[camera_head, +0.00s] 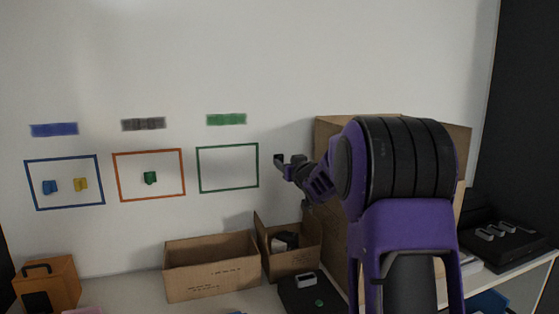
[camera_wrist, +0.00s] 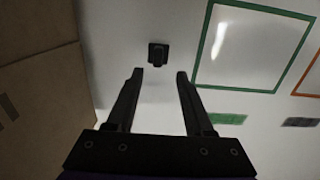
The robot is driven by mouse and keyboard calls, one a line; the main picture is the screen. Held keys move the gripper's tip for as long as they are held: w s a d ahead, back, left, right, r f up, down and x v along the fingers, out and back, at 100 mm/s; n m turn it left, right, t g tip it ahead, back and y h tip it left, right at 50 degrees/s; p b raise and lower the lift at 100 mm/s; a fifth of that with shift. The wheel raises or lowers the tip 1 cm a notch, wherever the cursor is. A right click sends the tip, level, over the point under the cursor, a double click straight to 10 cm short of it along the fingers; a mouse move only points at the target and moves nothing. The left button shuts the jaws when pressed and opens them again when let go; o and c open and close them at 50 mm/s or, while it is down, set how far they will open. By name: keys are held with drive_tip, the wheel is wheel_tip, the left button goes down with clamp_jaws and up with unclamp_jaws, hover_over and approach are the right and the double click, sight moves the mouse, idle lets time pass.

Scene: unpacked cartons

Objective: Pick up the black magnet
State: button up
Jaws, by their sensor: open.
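The black magnet (camera_wrist: 158,54) is a small dark square piece on the white wall, shown in the wrist view just beyond my fingertips. My gripper (camera_wrist: 160,76) is open, its two fingers spread with nothing between them. The magnet lies slightly past the tips, roughly in line with the gap. In the head view my gripper (camera_head: 284,162) is at the wall, right of the green frame. A dark spot at its tip there may be the magnet or a finger; I cannot tell.
On the wall are a green frame (camera_head: 198,168), an orange frame (camera_head: 114,178) with a green magnet (camera_head: 150,178), and a blue frame (camera_head: 38,208) with blue and yellow magnets. A tall carton (camera_wrist: 40,95) stands close beside my gripper. Open cartons (camera_head: 213,277) sit below.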

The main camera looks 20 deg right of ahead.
sight(282, 157)
drive_tip(key=w+p, duration=0.1)
drive_tip(key=w, duration=0.4)
drive_tip(key=shift+d, duration=0.2)
clamp_jaws()
